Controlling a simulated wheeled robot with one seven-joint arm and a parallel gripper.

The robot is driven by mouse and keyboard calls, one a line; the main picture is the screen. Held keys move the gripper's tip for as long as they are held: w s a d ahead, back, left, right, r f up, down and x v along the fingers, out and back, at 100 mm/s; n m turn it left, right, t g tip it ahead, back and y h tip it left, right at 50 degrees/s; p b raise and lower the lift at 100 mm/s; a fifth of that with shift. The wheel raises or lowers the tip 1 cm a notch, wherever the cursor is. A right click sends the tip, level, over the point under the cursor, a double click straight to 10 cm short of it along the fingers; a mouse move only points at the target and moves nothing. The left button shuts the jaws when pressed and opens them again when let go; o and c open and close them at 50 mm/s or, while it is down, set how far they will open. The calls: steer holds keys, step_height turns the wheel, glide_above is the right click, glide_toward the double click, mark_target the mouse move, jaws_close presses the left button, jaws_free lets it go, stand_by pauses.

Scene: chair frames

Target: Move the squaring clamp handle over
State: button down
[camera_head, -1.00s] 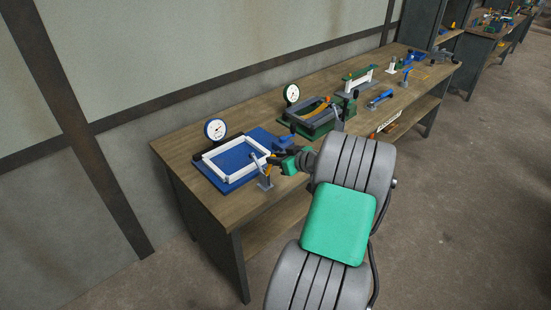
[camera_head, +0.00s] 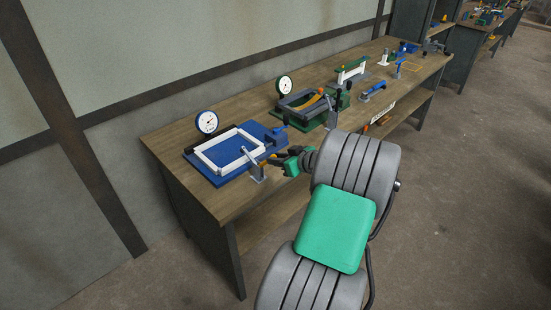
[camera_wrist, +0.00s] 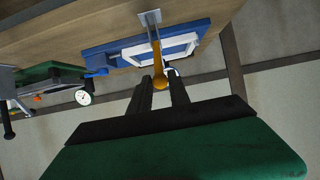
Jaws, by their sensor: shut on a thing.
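The squaring clamp (camera_head: 257,174) stands at the front edge of a blue fixture plate (camera_head: 232,172), which bears a white rectangular frame (camera_head: 205,160). The clamp's grey arm reaches over the frame's near side in the head view. Its orange handle (camera_wrist: 157,66) points toward my gripper in the wrist view, with the grey clamp bracket (camera_wrist: 150,18) beyond it. My gripper (camera_wrist: 160,84) has its two dark fingers on either side of the handle's rounded end and is shut on it. In the head view my gripper (camera_head: 277,162) is at the bench's front edge, just right of the clamp.
A dial gauge (camera_head: 207,122) stands behind the blue plate. A green fixture (camera_head: 305,107) with another dial (camera_head: 284,84) lies farther along the wooden bench (camera_head: 160,143). A blue-handled tool (camera_head: 373,90) lies beyond. Open floor (camera_head: 440,235) is to the right.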

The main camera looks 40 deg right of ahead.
steer(key=shift+s+f+b, duration=0.55)
steer(key=shift+s+f, duration=0.2)
steer(key=shift+s+f+b, duration=0.4)
steer(key=shift+f+b, duration=0.35)
steer(key=shift+b, duration=0.05)
steer(key=shift+s+f+b, duration=0.4)
steer(key=shift+f+b, duration=0.3)
steer(key=shift+b, duration=0.1)
steer(key=shift+s+f+b, duration=0.25)
steer(key=shift+f+b, duration=0.4)
steer(key=shift+b, duration=0.15)
steer(key=c, duration=1.1)
jaws_free()
steer(key=shift+c, duration=0.2)
steer(key=shift+d+r, duration=0.1)
